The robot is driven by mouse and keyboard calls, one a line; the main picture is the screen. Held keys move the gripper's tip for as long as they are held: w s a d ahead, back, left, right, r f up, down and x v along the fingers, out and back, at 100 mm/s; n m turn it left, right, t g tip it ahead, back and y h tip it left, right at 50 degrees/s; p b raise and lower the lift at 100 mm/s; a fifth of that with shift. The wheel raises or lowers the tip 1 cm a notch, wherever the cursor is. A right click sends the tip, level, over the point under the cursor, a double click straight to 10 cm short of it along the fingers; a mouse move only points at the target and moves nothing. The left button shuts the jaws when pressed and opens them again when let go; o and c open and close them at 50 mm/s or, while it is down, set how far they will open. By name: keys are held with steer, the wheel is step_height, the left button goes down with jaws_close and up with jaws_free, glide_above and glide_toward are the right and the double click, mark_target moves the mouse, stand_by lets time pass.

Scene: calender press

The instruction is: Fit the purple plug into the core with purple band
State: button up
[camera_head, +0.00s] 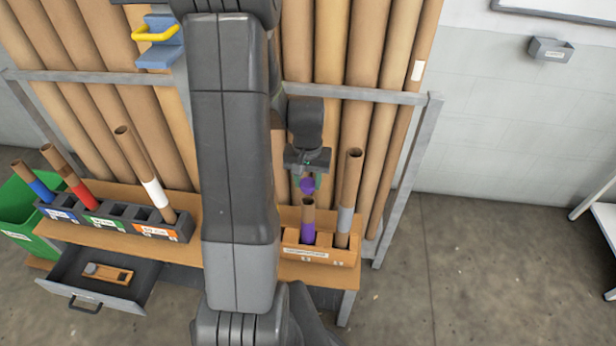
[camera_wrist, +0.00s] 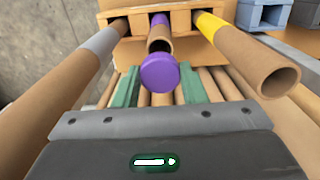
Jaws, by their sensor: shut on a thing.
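My gripper (camera_head: 308,180) is shut on the purple plug (camera_head: 308,186). The plug's round face shows in the wrist view (camera_wrist: 160,73) between the green fingers (camera_wrist: 160,88). The core with purple band (camera_head: 308,229) stands in the wooden holder, its open top just below the plug in the head view. In the wrist view the core's hollow end (camera_wrist: 160,40) shows just beyond the plug, which overlaps its near edge. The plug appears outside the core; whether they touch I cannot tell.
The wooden holder (camera_head: 318,255) also bears a taller grey-banded core (camera_head: 347,195) close at right. In the wrist view a yellow-banded core (camera_wrist: 245,60) stands on the other side. An open drawer (camera_head: 98,280), a green bin (camera_head: 22,215) and tall brown tubes (camera_head: 328,45) are around.

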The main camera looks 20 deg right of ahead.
mark_target(308, 193)
steer(key=shift+f+b, duration=1.7)
steer(key=shift+f, duration=0.75)
steer(key=shift+f+b, duration=0.3)
steer(key=shift+f, duration=0.05)
steer(key=o, duration=1)
steer(key=shift+r, duration=0.1)
step_height(308, 193, up, 14)
steer(key=shift+f+p, duration=0.1)
steer(key=shift+p, duration=0.5)
